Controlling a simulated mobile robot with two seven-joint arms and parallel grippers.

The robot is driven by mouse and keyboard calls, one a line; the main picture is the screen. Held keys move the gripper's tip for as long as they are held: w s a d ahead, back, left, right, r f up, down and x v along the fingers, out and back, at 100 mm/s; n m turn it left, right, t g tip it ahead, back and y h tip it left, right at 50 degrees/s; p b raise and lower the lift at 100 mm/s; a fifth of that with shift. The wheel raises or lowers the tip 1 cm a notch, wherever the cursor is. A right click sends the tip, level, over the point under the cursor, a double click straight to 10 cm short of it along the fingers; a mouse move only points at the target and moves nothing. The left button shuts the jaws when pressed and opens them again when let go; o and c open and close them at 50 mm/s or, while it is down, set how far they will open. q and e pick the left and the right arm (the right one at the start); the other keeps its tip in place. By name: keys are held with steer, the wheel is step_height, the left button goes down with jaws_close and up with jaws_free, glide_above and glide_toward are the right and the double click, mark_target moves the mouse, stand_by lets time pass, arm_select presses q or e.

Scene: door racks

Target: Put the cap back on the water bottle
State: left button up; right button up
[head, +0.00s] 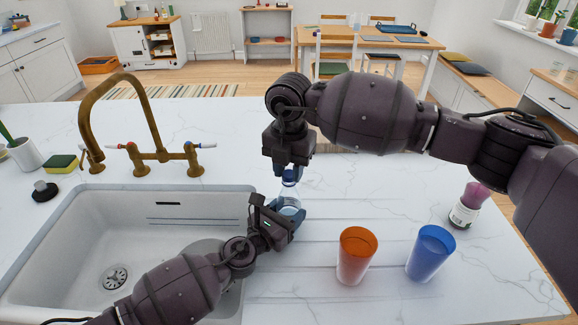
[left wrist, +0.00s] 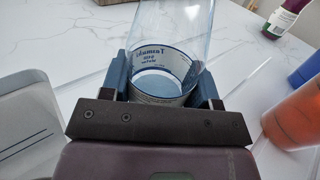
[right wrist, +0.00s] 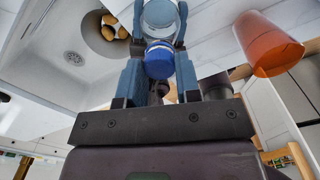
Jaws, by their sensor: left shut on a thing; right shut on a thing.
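The clear water bottle (head: 291,206) stands upright in front of the sink's right edge area, over the ribbed drainer. My left gripper (head: 286,226) is shut around its lower part; in the left wrist view the bottle (left wrist: 172,40) shows a printed label between the fingers. My right gripper (head: 289,172) points down at the bottle's top. In the right wrist view the blue cap (right wrist: 158,60) sits between its fingers, in line with the clear bottle (right wrist: 160,14). The gripper is shut on the cap. I cannot tell whether the cap is seated on the neck.
An orange cup (head: 355,256) and a blue cup (head: 430,252) stand to the right on the white counter. A bottle with a purple top (head: 468,206) is farther right. The sink (head: 110,215) and brass tap (head: 150,160) are left. A sponge (head: 62,164) lies beyond.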

steer(key=shift+f, duration=0.1)
steer(key=m, duration=1.6)
steer(key=o, duration=0.9)
